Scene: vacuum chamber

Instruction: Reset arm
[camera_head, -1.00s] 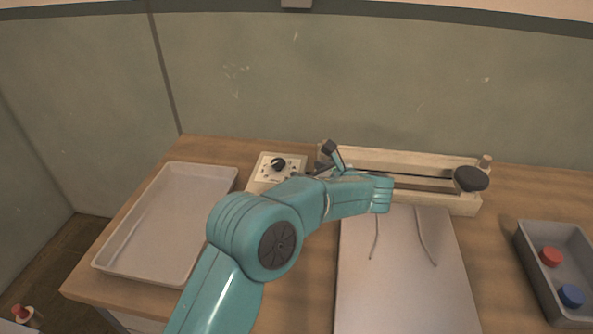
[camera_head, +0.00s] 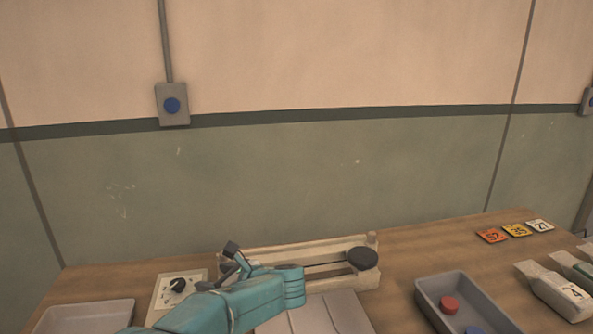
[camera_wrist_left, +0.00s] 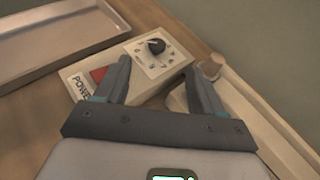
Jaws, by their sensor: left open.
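My left arm comes in from the lower left of the head view in teal. Its gripper (camera_head: 233,262) is over the left end of a long cream device with a rail and a round black knob (camera_head: 362,258). In the left wrist view the two dark fingers (camera_wrist_left: 160,88) are spread apart with nothing between them. Beyond them is a cream power box (camera_wrist_left: 150,62) with a black dial and a red switch. The same power box (camera_head: 170,291) is left of the gripper in the head view. My right gripper is not in view.
A pale tray (camera_head: 90,318) is at the table's left. A grey bin (camera_head: 455,283) holds a red and a blue cap. Numbered cards (camera_head: 516,230) and white packages (camera_head: 558,292) are at the right.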

